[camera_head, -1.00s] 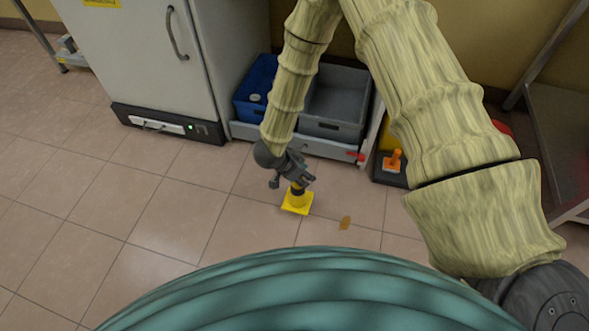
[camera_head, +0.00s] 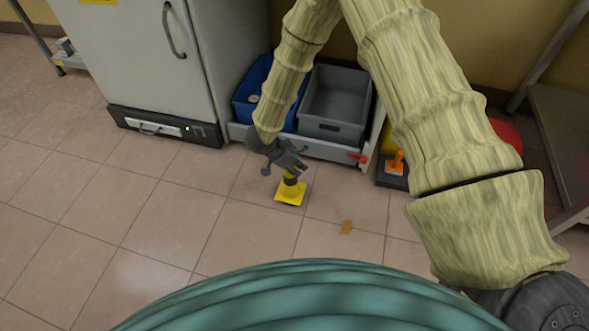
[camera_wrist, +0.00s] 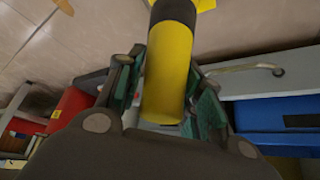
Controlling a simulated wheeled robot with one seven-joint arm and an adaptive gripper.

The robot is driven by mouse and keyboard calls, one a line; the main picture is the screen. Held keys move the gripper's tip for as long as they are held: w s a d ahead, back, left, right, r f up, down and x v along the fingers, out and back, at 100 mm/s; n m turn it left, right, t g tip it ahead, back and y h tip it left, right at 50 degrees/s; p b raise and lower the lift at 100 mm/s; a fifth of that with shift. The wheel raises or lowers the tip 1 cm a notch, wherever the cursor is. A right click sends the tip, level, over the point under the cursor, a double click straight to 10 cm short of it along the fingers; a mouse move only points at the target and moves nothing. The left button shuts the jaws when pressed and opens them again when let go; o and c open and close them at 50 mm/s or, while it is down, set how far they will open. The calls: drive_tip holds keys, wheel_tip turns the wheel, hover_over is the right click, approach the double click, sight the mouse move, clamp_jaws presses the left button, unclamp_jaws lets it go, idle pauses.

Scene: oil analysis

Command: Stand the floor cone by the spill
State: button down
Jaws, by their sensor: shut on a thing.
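The floor cone (camera_head: 289,193) is yellow with a dark band and a square yellow base, and it is upright or nearly so. My gripper (camera_head: 291,171) is shut on its upper part from above. In the wrist view the yellow cone (camera_wrist: 168,75) lies between the fingers of my gripper (camera_wrist: 165,95), with its dark band and base toward the top edge. Whether the base touches the floor I cannot tell. The spill (camera_head: 347,227) is a small brown patch on the tiles, to the right of and nearer than the cone. It also shows in the wrist view (camera_wrist: 14,5).
A low trolley (camera_head: 318,149) with a blue bin (camera_head: 252,95) and a grey bin (camera_head: 334,104) stands behind the cone. A white cabinet (camera_head: 150,70) is at the left. An orange item (camera_head: 397,163) stands right of the trolley. Floor around the spill is clear.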

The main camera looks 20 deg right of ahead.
drive_tip(key=shift+f+b, duration=0.5)
drive_tip(key=shift+f, duration=0.3)
drive_tip(key=c, duration=0.9)
unclamp_jaws()
drive_tip(key=shift+f, duration=0.1)
drive_tip(key=shift+c, duration=0.2)
drive_tip(key=p+v, duration=0.5)
drive_tip(key=v, duration=0.7)
drive_tip(key=shift+p, duration=0.3)
